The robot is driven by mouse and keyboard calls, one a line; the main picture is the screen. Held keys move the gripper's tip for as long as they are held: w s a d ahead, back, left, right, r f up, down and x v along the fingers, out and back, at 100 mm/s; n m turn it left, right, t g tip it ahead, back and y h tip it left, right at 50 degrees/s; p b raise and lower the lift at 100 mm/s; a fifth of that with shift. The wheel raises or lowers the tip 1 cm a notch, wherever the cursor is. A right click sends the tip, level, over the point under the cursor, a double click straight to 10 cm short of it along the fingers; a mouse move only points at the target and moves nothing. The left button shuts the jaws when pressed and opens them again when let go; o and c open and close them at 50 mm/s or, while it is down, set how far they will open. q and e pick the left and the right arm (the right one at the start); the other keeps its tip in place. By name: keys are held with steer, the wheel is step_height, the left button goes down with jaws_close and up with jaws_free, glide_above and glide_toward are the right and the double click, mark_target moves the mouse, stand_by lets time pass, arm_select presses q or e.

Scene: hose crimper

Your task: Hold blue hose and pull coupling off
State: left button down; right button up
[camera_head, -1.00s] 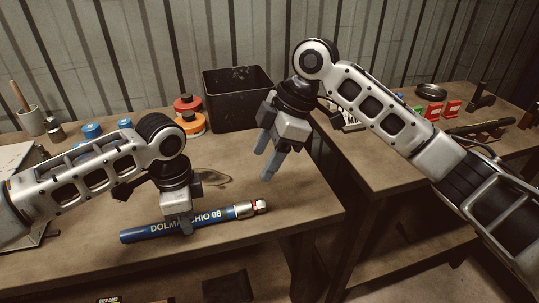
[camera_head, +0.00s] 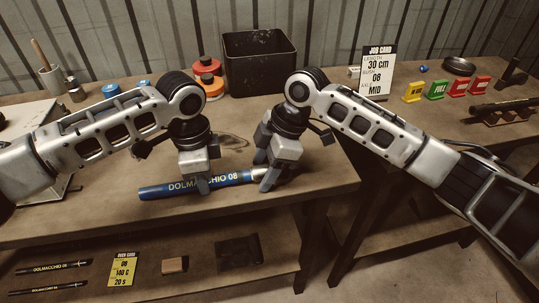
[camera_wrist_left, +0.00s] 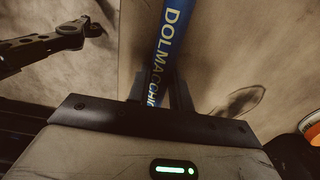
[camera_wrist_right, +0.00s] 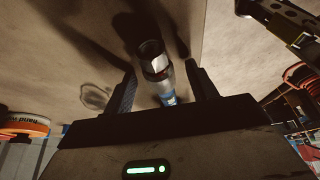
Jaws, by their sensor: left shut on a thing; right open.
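The blue hose (camera_head: 165,190), printed "DOLMACCHIO 08", lies near the table's front edge in the head view. My left gripper (camera_head: 201,188) is shut on the hose around its middle. The hose also runs up between the fingers in the left wrist view (camera_wrist_left: 170,45). My right gripper (camera_head: 268,180) is open at the hose's right end, and its fingers hide most of the coupling in the head view. In the right wrist view the silver coupling (camera_wrist_right: 156,62) with its dark open end sits between the two open fingers, with a gap to each.
A black bin (camera_head: 262,68) and orange and red tape rolls (camera_head: 208,80) stand at the back. A job card (camera_head: 378,72) reading 30 cm, 08, MID stands on the right table. A lower shelf holds two dark hoses (camera_head: 50,268) and a yellow card (camera_head: 122,268).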

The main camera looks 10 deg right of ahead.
mark_target(284, 174)
steer(key=shift+f, duration=0.1)
jaws_close()
stand_by(0.3)
arm_select(q)
steer(key=shift+w+a, duration=0.1)
steer(key=shift+a, duration=0.15)
arm_select(e)
steer(key=shift+w+d, duration=0.1)
steer(key=shift+d, duration=0.75)
arm_select(q)
steer(key=shift+f, duration=0.1)
arm_select(e)
steer(key=shift+d, duration=0.6)
arm_select(q)
steer(key=shift+d, duration=0.1)
arm_select(e)
steer(key=shift+d, duration=0.3)
stand_by(0.4)
steer(key=shift+d, duration=0.2)
arm_select(q)
steer(key=shift+d, duration=0.15)
arm_select(e)
steer(key=shift+d, duration=0.95)
steer(key=shift+r, duration=2.65)
